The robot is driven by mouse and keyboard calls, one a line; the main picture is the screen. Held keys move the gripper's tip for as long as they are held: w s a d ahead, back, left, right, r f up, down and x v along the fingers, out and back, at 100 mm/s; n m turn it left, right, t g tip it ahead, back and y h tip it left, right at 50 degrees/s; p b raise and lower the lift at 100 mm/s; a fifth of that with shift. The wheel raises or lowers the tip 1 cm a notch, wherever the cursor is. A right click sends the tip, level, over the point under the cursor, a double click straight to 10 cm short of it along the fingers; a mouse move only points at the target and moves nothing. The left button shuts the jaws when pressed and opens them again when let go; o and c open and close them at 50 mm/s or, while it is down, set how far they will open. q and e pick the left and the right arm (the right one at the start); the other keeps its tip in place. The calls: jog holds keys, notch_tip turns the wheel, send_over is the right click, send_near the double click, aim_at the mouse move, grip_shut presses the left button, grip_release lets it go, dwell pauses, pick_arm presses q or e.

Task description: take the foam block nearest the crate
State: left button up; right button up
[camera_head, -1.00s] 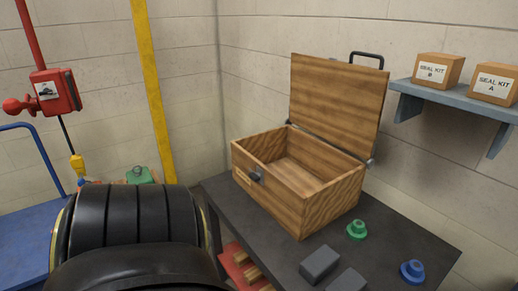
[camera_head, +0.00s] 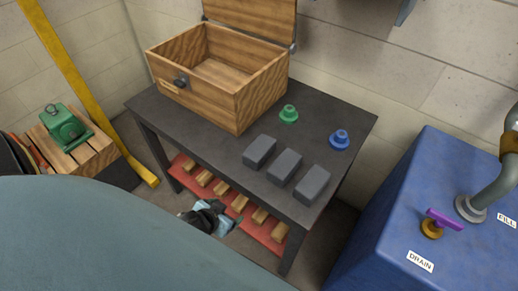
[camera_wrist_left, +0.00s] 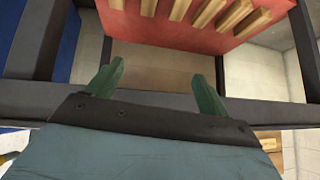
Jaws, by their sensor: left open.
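Three grey foam blocks lie in a slanting row on the dark table (camera_head: 172,115). The foam block nearest the crate (camera_head: 259,152) is the left one; the middle block (camera_head: 284,167) and the right block (camera_head: 312,184) lie farther from it. The wooden crate (camera_head: 240,105) stands open at the table's back left, its lid raised. My left gripper (camera_head: 208,218) is low, in front of the table beside its lower shelf, below and left of the blocks. In the left wrist view its fingers (camera_wrist_left: 157,88) are apart with nothing between them. My right gripper is not in view.
A green knob-like part (camera_head: 288,114) and a blue one (camera_head: 339,140) stand behind the blocks. The red lower shelf (camera_head: 185,166) holds several wooden pieces. A blue tank (camera_head: 400,200) stands at right. A green motor (camera_head: 65,128) sits on a wooden stand at left.

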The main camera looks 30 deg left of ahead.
aim_at(255, 151)
pick_arm(q)
jog(key=w+r+t, duration=0.2)
jog(key=r, duration=0.6)
jog(key=w+r+t, duration=0.2)
jog(key=w+r, duration=0.1)
jog(key=r, duration=0.4)
jog(key=shift+t+h, duration=0.6)
jog(key=shift+t, duration=0.1)
jog(key=x, duration=0.5)
jog(key=r+b+x, duration=0.1)
jog(key=x, duration=0.1)
jog(key=shift+w+a+f, duration=0.1)
jog(key=shift+w+f, duration=0.05)
jog(key=shift+w, duration=0.35)
jog(key=shift+w+f, duration=0.15)
jog(key=shift+w, duration=0.35)
jog(key=b+x, duration=0.1)
jog(key=x, duration=0.3)
jog(key=shift+w+f, duration=0.1)
jog(key=shift+w+f+b, duration=0.25)
jog(key=shift+w+b, duration=0.1)
jog(key=shift+w, duration=0.15)
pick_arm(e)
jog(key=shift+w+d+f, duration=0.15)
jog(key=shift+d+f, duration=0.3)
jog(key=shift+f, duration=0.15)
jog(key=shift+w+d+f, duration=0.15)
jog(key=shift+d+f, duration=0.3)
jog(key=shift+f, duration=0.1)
